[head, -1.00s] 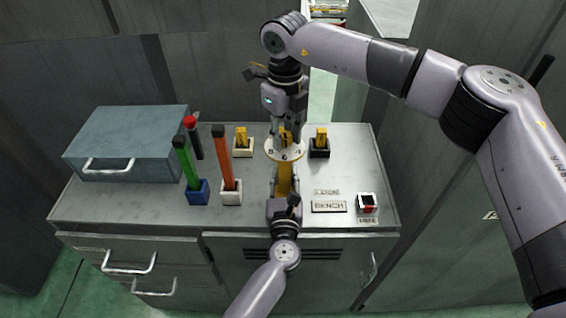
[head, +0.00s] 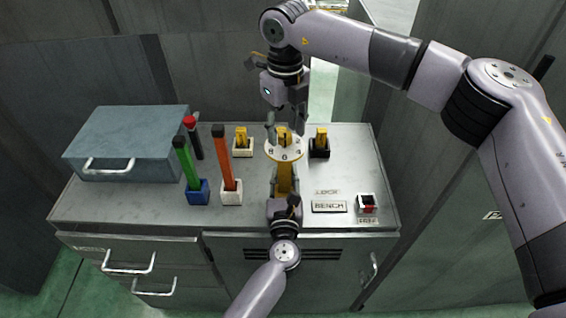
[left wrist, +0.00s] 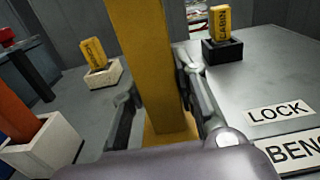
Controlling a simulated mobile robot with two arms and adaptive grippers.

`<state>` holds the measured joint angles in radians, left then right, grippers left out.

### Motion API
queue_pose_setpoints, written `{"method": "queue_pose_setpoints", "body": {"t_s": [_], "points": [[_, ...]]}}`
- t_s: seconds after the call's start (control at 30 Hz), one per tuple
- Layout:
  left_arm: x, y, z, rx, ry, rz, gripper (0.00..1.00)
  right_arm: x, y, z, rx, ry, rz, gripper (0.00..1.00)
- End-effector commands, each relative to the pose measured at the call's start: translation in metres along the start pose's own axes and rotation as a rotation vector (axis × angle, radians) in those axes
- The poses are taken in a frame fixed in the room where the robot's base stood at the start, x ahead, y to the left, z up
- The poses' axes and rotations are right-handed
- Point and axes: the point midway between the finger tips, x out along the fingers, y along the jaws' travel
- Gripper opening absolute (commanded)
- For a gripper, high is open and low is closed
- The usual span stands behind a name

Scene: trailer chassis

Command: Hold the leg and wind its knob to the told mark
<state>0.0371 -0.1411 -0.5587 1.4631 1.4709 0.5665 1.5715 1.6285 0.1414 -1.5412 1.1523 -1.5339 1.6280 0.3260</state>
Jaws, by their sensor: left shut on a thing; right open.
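The yellow leg (head: 285,177) stands upright on the bench and carries a pale round dial (head: 272,154) with dark marks. The yellow knob (head: 284,136) sits on top of the dial; which mark it points to is too small to tell. My left gripper (head: 285,196) is shut on the leg from the front. In the left wrist view its fingers lie on both sides of the yellow post (left wrist: 147,65). My right gripper (head: 285,124) is open and points down just above the knob, its fingers apart on either side.
A green bar (head: 187,165) in a blue holder and an orange bar (head: 224,160) in a white holder stand left. Yellow blocks sit in a white holder (head: 243,152) and a black holder (head: 319,153). A blue-grey box (head: 125,135) fills the far left. A small red-and-black item (head: 367,203) lies right, near the BENCH plate (head: 329,207).

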Motion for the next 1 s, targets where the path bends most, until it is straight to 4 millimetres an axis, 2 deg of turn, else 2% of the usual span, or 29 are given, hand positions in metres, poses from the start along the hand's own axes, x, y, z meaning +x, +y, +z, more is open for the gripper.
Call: {"method": "queue_pose_setpoints", "body": {"t_s": [0.7, 1.0], "points": [[0.0, 0.0, 0.0, 0.0, 0.001, 0.001, 0.0, -0.044, 0.0, 0.0, 0.0, -0.001, 0.0, 0.45], [0.0, 0.0, 0.0, 0.0, 0.001, 0.001, 0.0, -0.051, 0.0, 0.0, -0.001, 0.001, 0.0, 0.45]]}}
